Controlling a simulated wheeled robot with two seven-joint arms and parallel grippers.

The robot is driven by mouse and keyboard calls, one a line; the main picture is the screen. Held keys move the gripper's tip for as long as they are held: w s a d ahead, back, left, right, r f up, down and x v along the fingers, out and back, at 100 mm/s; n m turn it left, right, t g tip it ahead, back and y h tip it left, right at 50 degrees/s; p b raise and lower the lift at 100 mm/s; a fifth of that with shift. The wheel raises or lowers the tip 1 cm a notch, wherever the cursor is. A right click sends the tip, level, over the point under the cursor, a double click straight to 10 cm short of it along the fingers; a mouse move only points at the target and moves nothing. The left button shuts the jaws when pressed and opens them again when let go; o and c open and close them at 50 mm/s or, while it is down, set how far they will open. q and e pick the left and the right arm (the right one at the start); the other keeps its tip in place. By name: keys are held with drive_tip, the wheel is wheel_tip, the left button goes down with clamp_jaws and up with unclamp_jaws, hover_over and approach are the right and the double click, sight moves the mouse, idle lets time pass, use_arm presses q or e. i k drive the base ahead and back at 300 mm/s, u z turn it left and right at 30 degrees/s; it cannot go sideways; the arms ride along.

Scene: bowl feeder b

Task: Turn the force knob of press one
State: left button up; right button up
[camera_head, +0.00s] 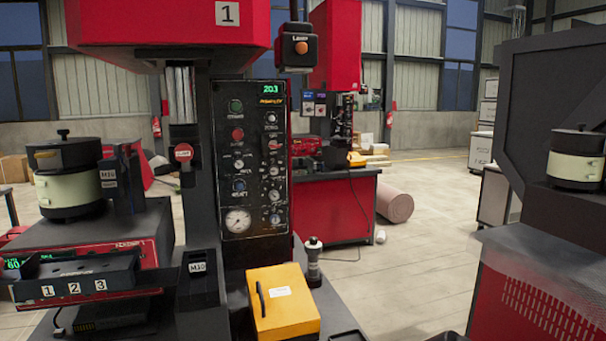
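Press one (167,30) stands at the left centre, with a red head marked 1. Its dark control panel (252,160) carries several buttons and knobs, a round pressure gauge (237,221) and a green display (271,89) that seems to read 20.3. A column of small silver knobs (272,118) runs down the panel's right side. Their labels are too small to read, so I cannot tell which is the force knob. Neither of my grippers shows in the head view.
A yellow box (284,303) with a black handle sits below the panel. A black and silver cylinder (313,262) stands beside it. A bowl feeder (68,177) is at the left, above a numbered tray (75,285). A hanging control box (299,47) is near the panel's top right. Dark machinery fills the right.

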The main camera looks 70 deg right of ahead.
sight(273, 169)
drive_tip(key=z, duration=1.45)
